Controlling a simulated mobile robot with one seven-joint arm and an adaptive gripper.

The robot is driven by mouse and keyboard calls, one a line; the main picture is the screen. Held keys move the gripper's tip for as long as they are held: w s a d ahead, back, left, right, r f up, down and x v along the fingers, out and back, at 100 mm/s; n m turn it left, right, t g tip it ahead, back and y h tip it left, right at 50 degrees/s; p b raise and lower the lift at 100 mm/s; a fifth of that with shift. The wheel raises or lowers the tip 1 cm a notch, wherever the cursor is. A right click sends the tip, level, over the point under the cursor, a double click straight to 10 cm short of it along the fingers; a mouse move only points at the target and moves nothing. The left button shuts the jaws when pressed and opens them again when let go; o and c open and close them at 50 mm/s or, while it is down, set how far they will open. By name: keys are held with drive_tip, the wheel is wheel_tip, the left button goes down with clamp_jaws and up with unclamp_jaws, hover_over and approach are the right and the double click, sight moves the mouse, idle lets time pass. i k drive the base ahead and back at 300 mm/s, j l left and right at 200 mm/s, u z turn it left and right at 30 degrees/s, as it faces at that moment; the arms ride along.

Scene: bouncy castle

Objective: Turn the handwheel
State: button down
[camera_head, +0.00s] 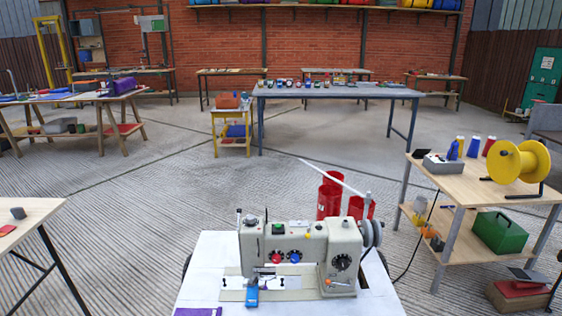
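A cream sewing machine (300,250) stands on a white table (205,275) at the bottom centre of the head view. Its handwheel (376,233) is a grey disc at the right end of the machine, seen nearly edge-on. A dark round dial (342,262) and red and blue knobs are on the machine's front. A blue piece (252,292) sits at its left front. My gripper is not in view.
Red bins (329,198) stand behind the machine, with a long pale rod slanting above them. A wooden bench (455,192) with a yellow reel (518,161) is at right. Another table (30,215) is at left. Open concrete floor lies between.

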sight(366, 230)
drive_tip(key=l+u, duration=0.15)
drive_tip(key=l, duration=0.85)
drive_tip(key=l+u, duration=0.15)
drive_tip(key=l, duration=0.9)
drive_tip(key=k+l+u, duration=0.1)
drive_tip(key=l, duration=0.9)
drive_tip(key=i+l+z, duration=0.2)
drive_tip(key=i+z, duration=0.25)
drive_tip(key=i+l+z, duration=0.15)
drive_tip(key=z, duration=0.3)
drive_tip(key=i+j, duration=0.05)
drive_tip(key=i, duration=0.05)
